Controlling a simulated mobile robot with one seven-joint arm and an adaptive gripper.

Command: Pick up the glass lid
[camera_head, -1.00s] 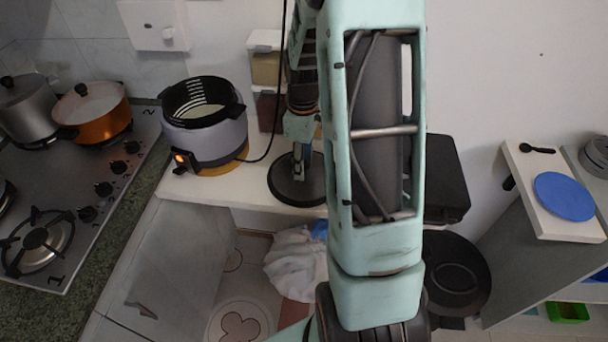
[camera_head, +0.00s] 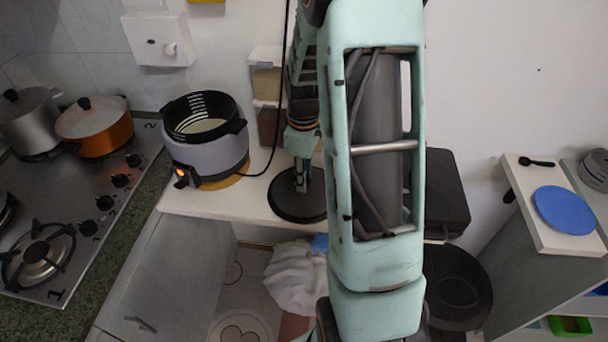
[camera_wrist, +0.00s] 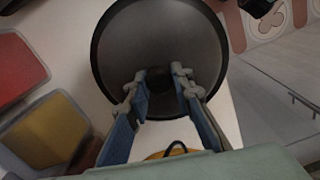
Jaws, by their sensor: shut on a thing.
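The glass lid (camera_head: 284,206) is a round dark disc on the white counter, right of the rice cooker, in the head view. It fills the upper middle of the wrist view (camera_wrist: 125,60), with its dark knob between my fingers. My gripper (camera_head: 302,183) is above the lid's middle, pointing down. In the wrist view my gripper (camera_wrist: 165,85) is shut on the knob, one finger on each side. I cannot tell whether the lid touches the counter or hangs just above it. My arm hides some of the counter to its right.
The rice cooker (camera_head: 207,155), open on top with a lit orange light, stands close left of the lid. Spice dispensers (camera_head: 267,84) are on the wall behind. An orange pot (camera_head: 95,133) is on the stove. A black pan (camera_head: 458,290) is at lower right.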

